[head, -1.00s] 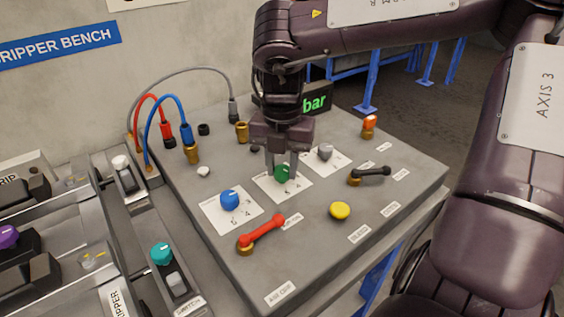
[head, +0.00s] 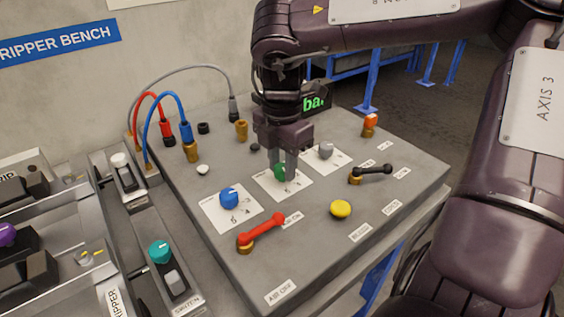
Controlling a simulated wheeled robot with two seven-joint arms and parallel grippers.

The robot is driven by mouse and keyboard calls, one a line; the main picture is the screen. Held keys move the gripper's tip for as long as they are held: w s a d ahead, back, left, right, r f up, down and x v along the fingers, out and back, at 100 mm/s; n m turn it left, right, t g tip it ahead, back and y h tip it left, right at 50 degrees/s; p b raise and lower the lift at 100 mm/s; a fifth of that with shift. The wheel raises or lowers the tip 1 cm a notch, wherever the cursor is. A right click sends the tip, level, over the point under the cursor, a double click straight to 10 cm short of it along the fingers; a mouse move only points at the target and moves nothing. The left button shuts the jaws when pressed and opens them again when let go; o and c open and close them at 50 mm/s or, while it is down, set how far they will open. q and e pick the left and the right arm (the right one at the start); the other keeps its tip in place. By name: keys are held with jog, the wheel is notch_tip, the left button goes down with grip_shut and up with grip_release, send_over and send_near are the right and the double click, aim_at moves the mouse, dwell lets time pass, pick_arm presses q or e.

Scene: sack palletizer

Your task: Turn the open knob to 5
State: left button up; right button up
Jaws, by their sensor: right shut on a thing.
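The green knob (head: 280,173) sits on a white dial card (head: 271,190) in the middle of the grey panel, between a blue knob (head: 229,197) and a grey knob (head: 325,150). My right gripper (head: 283,168) points straight down over the green knob and is shut on it, one finger on each side. The fingers hide much of the knob, and its pointer and setting cannot be read. Which knob is the open one cannot be read from the labels. My left gripper is not in view.
A red lever (head: 265,231), a yellow button (head: 340,209) and a black lever (head: 374,171) stand in front and to the right. Red and blue hoses (head: 181,108) rise at the back left. A display (head: 314,104) is partly hidden behind my gripper.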

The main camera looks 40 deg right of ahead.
aim_at(282, 166)
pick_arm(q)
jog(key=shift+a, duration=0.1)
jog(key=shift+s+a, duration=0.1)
pick_arm(e)
jog(key=o, duration=1)
jog(key=shift+c, duration=0.2)
jog(key=shift+r, duration=0.1)
jog(key=shift+r, duration=0.3)
notch_tip(282, 166, up, 7)
jog(key=shift+f+p, duration=0.1)
jog(key=shift+p, duration=0.35)
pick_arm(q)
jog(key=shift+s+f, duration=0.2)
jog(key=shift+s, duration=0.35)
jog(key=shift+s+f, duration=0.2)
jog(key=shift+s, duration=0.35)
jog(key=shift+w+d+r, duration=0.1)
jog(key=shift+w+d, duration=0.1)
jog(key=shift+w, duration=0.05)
